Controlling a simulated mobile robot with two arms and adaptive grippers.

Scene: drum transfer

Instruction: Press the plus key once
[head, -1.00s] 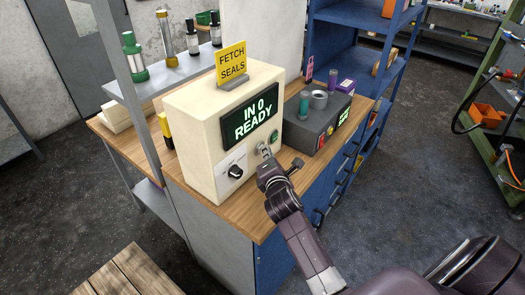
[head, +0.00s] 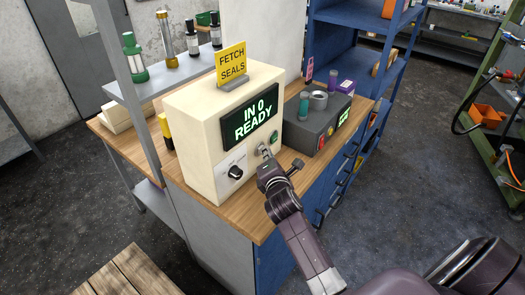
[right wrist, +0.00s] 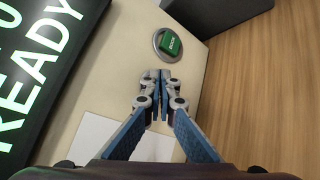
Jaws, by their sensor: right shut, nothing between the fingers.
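A cream box (head: 205,125) stands on the wooden bench, its black display (head: 250,117) reading "IN 0 READY". A round-rimmed green key (head: 274,137) is on its front, lower right of the display. The green key also shows in the right wrist view (right wrist: 171,44); its small marking is too fine to read. I cannot make out a plus sign on any key. My right gripper (head: 265,151) is shut and empty in front of the box face. Its tips (right wrist: 156,76) appear just short of the green key in the wrist view. My left gripper is out of view.
A black knob (head: 235,172) is at the lower left of the box face. A yellow "FETCH SEALS" sign (head: 231,64) stands on top. A dark grey device (head: 312,128) with small coloured buttons and a green display sits close on the right. Bare bench top (right wrist: 260,90) lies beside the box.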

